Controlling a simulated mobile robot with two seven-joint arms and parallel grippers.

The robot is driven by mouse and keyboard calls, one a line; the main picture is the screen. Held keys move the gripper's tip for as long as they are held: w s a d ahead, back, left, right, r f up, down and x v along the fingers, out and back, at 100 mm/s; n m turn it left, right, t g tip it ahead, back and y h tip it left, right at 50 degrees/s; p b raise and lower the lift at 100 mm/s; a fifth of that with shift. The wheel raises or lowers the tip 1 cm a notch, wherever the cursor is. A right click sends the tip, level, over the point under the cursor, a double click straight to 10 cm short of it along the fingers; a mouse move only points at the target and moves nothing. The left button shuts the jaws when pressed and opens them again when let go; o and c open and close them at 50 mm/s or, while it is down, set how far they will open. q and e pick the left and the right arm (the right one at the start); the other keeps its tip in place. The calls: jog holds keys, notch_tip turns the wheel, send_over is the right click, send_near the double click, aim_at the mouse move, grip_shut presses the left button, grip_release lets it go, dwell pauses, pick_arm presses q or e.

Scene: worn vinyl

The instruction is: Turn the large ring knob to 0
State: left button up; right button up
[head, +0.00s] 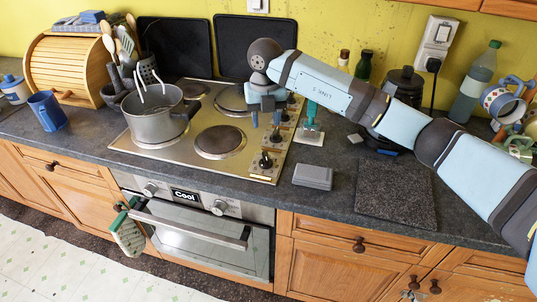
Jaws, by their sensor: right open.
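The steel cooktop (182,165) has a column of black knobs along its right edge. The front knob (266,160) shows clearest, and another knob (275,136) sits behind it. The rear knobs are partly hidden by my right gripper. I cannot tell which one is the large ring knob, nor read the marks around the knobs. My right gripper (266,121) comes in from the right and points down. It is open and empty beside the knob column; contact with a knob is not clear. My left gripper is out of view.
A grey pot (160,122) holding utensils stands on the left of the cooktop. A grey box (313,177) and a dark mat (396,196) lie to the right. A teal object (311,115) stands on a white base close to the gripper. Bottles line the back wall.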

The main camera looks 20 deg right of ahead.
aim_at(266, 155)
notch_tip(266, 155, down, 13)
jog(key=shift+a+r+p, duration=0.1)
jog(key=shift+p, duration=0.3)
jog(key=shift+c, duration=0.4)
grip_shut()
